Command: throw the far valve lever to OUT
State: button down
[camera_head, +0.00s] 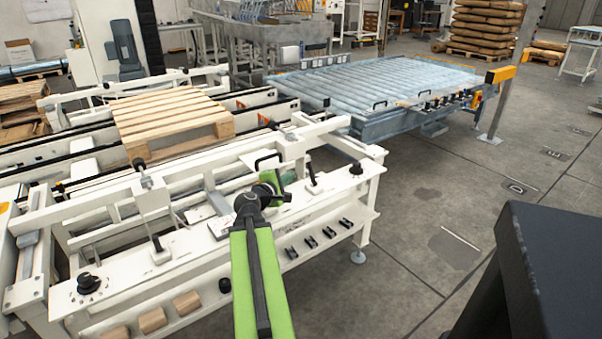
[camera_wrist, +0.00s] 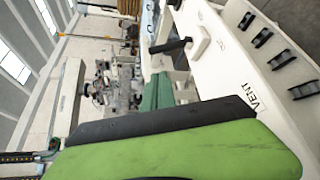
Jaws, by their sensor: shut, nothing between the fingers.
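The far valve lever (camera_head: 312,178) stands on the white bench panel, just right of my gripper in the head view. A dark-handled lever (camera_wrist: 172,46) on a white block also shows in the wrist view, beyond my green finger. My gripper (camera_head: 277,181) is shut and empty, and is partly hidden behind my dark wrist joint. A gap shows between it and the lever in the head view; contact is not visible. No OUT mark is readable.
A nearer lever (camera_head: 156,245) stands on the same panel, left of my arm. Black knobs (camera_head: 88,284) (camera_head: 356,168) sit at the panel's ends. A wooden pallet (camera_head: 170,120) lies on the conveyor behind. A blue roller conveyor (camera_head: 375,85) stands beyond. Floor at right is open.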

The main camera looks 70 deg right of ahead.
aim_at(312, 174)
jog(key=b+x, duration=0.1)
jog(key=x, duration=0.4)
jog(key=b+x, duration=0.1)
jog(key=x, duration=0.4)
jog(key=shift+s+d, duration=0.1)
jog(key=shift+s, duration=0.15)
